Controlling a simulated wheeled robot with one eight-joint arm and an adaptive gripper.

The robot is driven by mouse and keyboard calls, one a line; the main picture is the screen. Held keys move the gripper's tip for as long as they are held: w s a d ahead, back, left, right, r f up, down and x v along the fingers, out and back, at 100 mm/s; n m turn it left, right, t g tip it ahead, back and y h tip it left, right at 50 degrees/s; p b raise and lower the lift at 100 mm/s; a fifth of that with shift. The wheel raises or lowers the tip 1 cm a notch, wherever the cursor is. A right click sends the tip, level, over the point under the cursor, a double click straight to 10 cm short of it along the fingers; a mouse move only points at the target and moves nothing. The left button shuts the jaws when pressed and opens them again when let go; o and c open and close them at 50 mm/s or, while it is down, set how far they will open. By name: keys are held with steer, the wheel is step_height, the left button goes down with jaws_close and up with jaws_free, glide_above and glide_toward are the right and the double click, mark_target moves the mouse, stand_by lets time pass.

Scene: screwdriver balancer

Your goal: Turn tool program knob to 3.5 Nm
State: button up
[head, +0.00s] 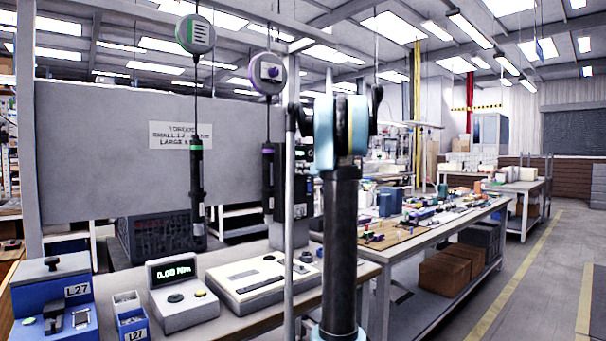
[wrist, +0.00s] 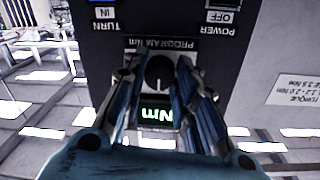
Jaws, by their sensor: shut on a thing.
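The tool program knob (wrist: 157,74) is a round black dial with a light pointer line, on a dark controller panel (wrist: 185,22) that appears upside down in the wrist view. My gripper (wrist: 158,68) has its two blue fingers on either side of the knob and is shut on it. The lit display (wrist: 157,114) beside the knob shows "Nm"; its digits are hidden by a finger. The "PROGRAM Nm" label (wrist: 160,43) is readable. In the head view the dark controller (head: 300,212) is partly hidden behind my arm.
Two screwdrivers (head: 197,185) (head: 268,180) hang from balancers over the bench. A readout box (head: 183,292) showing 0.00 Nm and a pale flat unit (head: 258,280) stand on the bench. A thin upright post (head: 289,200) stands left of my arm.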

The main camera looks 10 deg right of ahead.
steer(key=shift+m, duration=0.3)
steer(key=m, duration=1.1)
steer(key=shift+d+r+g, duration=0.1)
steer(key=shift+d+g, duration=0.05)
steer(key=shift+g, duration=0.25)
steer(key=shift+c, duration=0.2)
steer(key=o, duration=1.1)
steer(key=v, duration=1.2)
